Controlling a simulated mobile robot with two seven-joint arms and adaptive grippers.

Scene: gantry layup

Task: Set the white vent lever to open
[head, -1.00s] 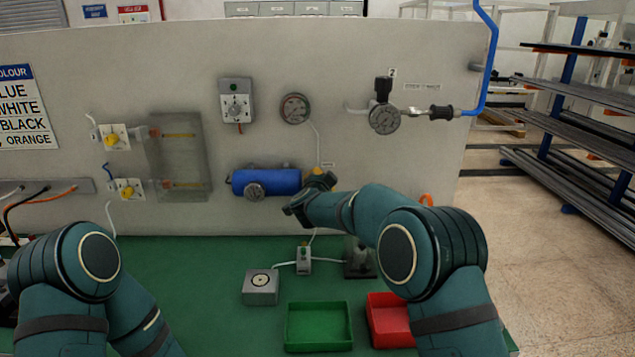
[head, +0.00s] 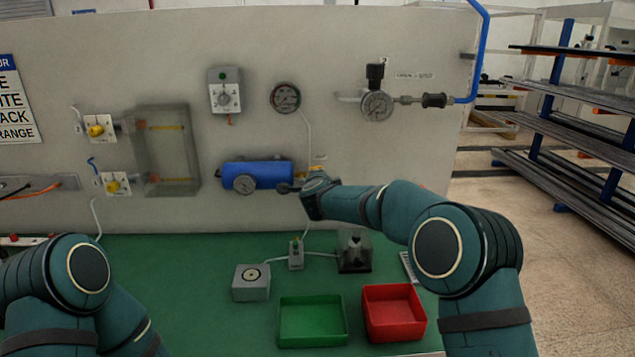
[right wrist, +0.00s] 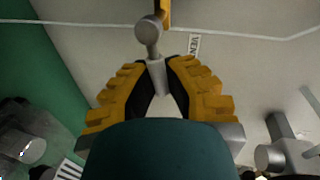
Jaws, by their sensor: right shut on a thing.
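The vent lever (right wrist: 157,74) shows in the right wrist view as a pale grey-white rod joined to a round grey knob, close to a printed vent label (right wrist: 194,44). My right gripper (right wrist: 161,66) has its yellow, black-padded fingers closed on the rod from both sides. In the head view my right gripper (head: 288,187) is at the panel, by the right end of the blue tank (head: 262,174). It and the wrist hide the lever there. My left arm is at the lower left of the head view, and its gripper is not visible.
The upright panel (head: 225,40) carries gauges, a switch box (head: 224,92) and yellow-knobbed valves. On the green bench (head: 180,285) stand a grey box (head: 251,290), a green tray (head: 313,343) and a red tray (head: 394,335). Thin tubes run around the lever's area.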

